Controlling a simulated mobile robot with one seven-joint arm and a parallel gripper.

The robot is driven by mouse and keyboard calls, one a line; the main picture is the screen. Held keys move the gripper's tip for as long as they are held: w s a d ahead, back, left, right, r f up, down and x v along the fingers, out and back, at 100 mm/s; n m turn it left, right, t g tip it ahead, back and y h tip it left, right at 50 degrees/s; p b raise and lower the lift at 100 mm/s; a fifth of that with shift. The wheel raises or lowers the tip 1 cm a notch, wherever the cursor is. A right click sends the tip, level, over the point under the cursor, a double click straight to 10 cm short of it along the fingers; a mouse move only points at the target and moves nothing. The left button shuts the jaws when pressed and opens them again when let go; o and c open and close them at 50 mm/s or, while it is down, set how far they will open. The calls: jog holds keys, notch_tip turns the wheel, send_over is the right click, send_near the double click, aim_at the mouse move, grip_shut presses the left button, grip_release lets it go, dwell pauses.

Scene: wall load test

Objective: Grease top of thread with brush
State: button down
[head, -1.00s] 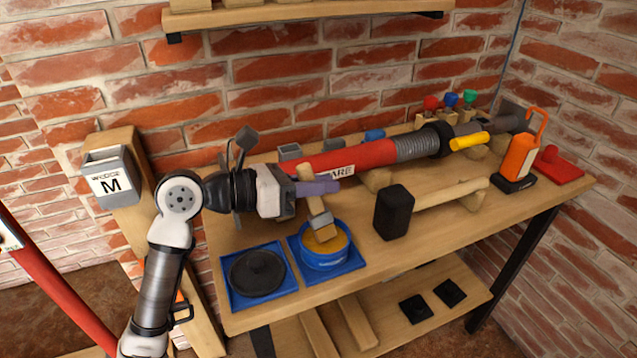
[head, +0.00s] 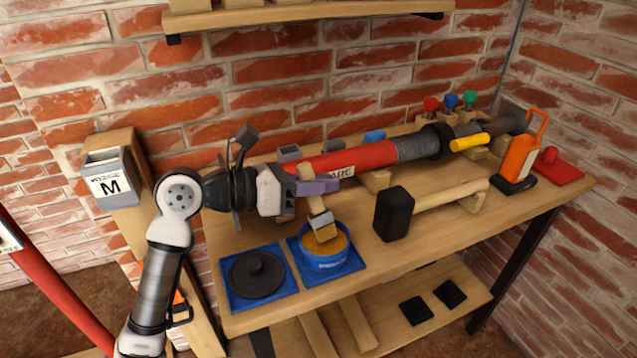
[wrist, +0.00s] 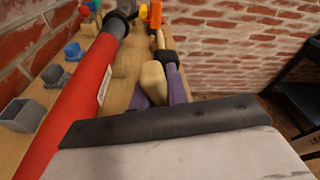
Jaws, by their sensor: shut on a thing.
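My gripper (head: 320,186), with purple fingers, is shut on the wooden handle of a brush (head: 319,210). The brush is slightly tilted, with its head down in the open blue grease tin (head: 325,260). The bristle tips are hidden in or against the yellowish grease. In the wrist view, the brush handle (wrist: 153,82) shows between the purple fingers (wrist: 177,86). The grey ribbed thread (head: 413,147) is on the red tube (head: 360,158) lying along the back of the bench, to the right of my gripper and apart from the brush.
A black lid (head: 257,273) lies on a blue mat left of the tin. A black-headed mallet (head: 393,213) rests to the right. A yellow-handled tool (head: 469,142), an orange bottle-like object (head: 519,160) and a red piece (head: 556,166) are farther right. The bench front is partly clear.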

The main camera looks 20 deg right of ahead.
jog(key=shift+r+p, duration=1.05)
jog(key=shift+r, duration=2.2)
